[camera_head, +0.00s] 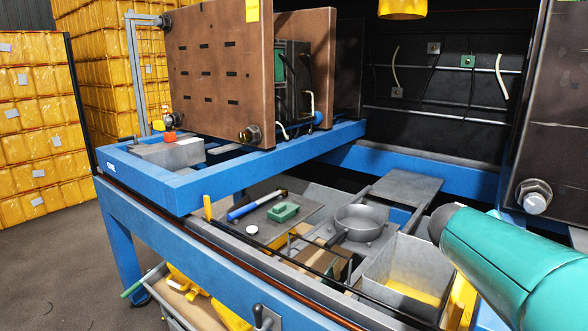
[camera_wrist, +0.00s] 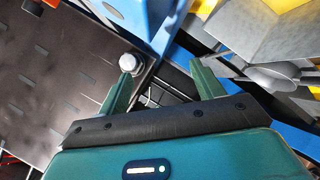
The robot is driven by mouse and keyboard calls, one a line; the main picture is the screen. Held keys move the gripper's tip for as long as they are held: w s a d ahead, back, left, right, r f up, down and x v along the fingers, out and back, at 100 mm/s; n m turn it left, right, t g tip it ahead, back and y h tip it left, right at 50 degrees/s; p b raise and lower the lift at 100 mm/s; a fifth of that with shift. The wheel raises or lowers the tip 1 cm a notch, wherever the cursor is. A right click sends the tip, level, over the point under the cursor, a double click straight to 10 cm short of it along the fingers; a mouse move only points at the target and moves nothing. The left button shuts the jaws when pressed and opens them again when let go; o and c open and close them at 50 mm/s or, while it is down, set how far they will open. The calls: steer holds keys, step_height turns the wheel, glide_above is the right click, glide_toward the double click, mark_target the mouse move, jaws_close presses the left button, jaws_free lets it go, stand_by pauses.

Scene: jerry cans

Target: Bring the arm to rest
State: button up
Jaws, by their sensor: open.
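My gripper (camera_wrist: 162,70) shows in the wrist view, with its two green fingers spread apart and nothing between them. The left fingertip appears close to a pale round bolt head (camera_wrist: 129,61) on a dark panel; I cannot tell whether they touch. A teal part of my arm reaches in from the right in the head view, over the right end of the blue-framed machine (camera_head: 230,270). The fingers cannot be made out in the head view.
A brown mould plate (camera_head: 215,70) stands on the blue frame. Below lie a grey pan (camera_head: 360,222), a grey open bin (camera_head: 408,270), a blue-handled tool (camera_head: 255,205) and a green block (camera_head: 284,211). Yellow jerry-can stacks (camera_head: 35,110) stand left. The grey floor at lower left is clear.

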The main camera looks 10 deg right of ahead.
steer(key=s+a+f+n+y, duration=0.1)
steer(key=s+a+f+y, duration=0.2)
steer(key=a, duration=0.8)
steer(key=s+a+f+n+y, duration=0.1)
steer(key=s+a+f+y, duration=0.2)
steer(key=s+a, duration=0.3)
steer(key=s+a+f+n+y, duration=0.1)
steer(key=s+a+f+y, duration=0.3)
steer(key=a, duration=1.2)
steer(key=shift+s+a+y, duration=0.25)
steer(key=shift+y, duration=0.45)
steer(key=shift+f, duration=0.1)
steer(key=c, duration=0.7)
steer(key=shift+d, duration=0.2)
